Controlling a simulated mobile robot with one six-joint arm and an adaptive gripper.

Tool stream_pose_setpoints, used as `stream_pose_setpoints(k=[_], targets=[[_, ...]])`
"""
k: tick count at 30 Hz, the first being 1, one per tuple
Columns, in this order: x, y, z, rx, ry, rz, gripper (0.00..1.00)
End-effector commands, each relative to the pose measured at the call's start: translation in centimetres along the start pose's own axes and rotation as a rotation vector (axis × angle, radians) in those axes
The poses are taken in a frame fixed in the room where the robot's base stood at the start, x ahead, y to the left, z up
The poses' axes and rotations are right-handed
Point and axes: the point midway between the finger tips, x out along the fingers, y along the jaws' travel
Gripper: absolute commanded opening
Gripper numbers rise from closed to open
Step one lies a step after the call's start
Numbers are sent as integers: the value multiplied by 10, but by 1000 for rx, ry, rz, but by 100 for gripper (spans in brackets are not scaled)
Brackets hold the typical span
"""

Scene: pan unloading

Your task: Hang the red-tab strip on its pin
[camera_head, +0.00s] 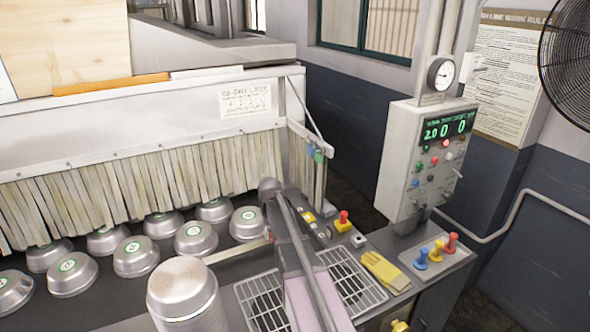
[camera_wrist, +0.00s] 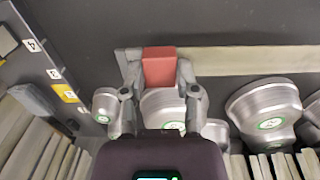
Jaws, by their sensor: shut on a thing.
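The red-tab strip is a long pale beige strip (camera_wrist: 250,60) with a red block at one end (camera_wrist: 161,66). My gripper (camera_wrist: 159,74) is shut on the red tab, with one finger on each side of it. In the wrist view the strip runs right from the tab, across the picture. In the head view the strip (camera_head: 236,251) lies level, close above the dark work surface, and runs left and toward the camera from my arm. My arm hides most of the gripper there. Strips with blue and green tabs (camera_head: 315,153) hang at the hood's right corner. I cannot make out the red tab's pin.
Several silver pans (camera_head: 136,256) stand on the dark surface under the hood's strip curtain (camera_head: 160,180). A stack of pans (camera_head: 183,290) stands in front. A wire rack (camera_head: 345,280), yellow gloves (camera_head: 384,270) and a control box (camera_head: 425,160) are to the right.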

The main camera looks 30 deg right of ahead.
Motion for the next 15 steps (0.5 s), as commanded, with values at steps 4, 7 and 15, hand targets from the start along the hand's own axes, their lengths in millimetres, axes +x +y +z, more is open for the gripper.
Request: stream_pose_setpoints(k=[4, 7, 15], targets=[[-4, -5, -4, -17, 1, 48, 0], [-8, -10, -8, -33, 2, 110, 0], [-30, -31, -24, -80, 16, 383, 0]])
